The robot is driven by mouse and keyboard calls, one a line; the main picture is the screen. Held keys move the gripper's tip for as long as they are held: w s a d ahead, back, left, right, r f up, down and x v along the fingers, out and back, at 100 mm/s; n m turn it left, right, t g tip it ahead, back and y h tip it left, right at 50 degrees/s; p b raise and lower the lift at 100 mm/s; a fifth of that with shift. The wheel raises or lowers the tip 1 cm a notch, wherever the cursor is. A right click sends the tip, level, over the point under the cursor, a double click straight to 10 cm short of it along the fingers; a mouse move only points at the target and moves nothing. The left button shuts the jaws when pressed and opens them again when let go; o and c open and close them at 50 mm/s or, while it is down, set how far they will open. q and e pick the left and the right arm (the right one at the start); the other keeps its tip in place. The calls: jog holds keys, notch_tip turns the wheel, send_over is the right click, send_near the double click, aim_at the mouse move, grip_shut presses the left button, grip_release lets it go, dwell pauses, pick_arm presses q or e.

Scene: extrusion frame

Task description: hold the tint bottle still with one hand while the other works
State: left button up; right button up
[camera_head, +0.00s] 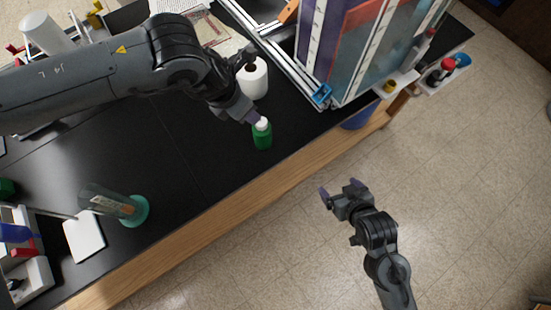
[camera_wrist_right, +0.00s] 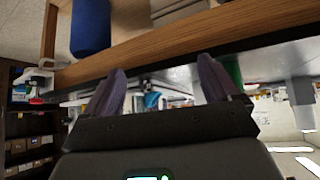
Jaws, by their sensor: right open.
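The tint bottle (camera_head: 262,136), green with a white cap, stands on the black bench top near its front edge. My left gripper (camera_head: 254,117) is right at the cap from the upper left; its fingers are mostly hidden, and I cannot tell whether they grip it. My right gripper (camera_head: 340,189) is open and empty, out past the bench edge over the floor, to the lower right of the bottle. In the right wrist view its two purple fingers (camera_wrist_right: 162,70) are spread apart, and a green piece, likely the bottle (camera_wrist_right: 234,70), shows beyond the right finger.
An extrusion frame with coloured panels (camera_head: 345,45) rises to the right. A teal-based flask (camera_head: 135,211) and a white pad (camera_head: 84,237) are at left. The wooden bench edge (camera_head: 215,217) lies between my right gripper and the bottle.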

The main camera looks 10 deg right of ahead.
jog(key=w+a+f+t+y, duration=0.1)
jog(key=w+a+t, duration=0.4)
jog(key=w+a, duration=0.1)
jog(key=n+t+y, duration=0.1)
jog(key=t+y, duration=0.2)
jog(key=t, duration=0.1)
send_near(266, 141)
jog(key=d+f, duration=0.1)
jog(key=x, duration=0.8)
jog(key=a+r+x, duration=0.1)
jog(key=x, duration=0.4)
jog(key=shift+s, duration=0.15)
jog(key=c, duration=1.1)
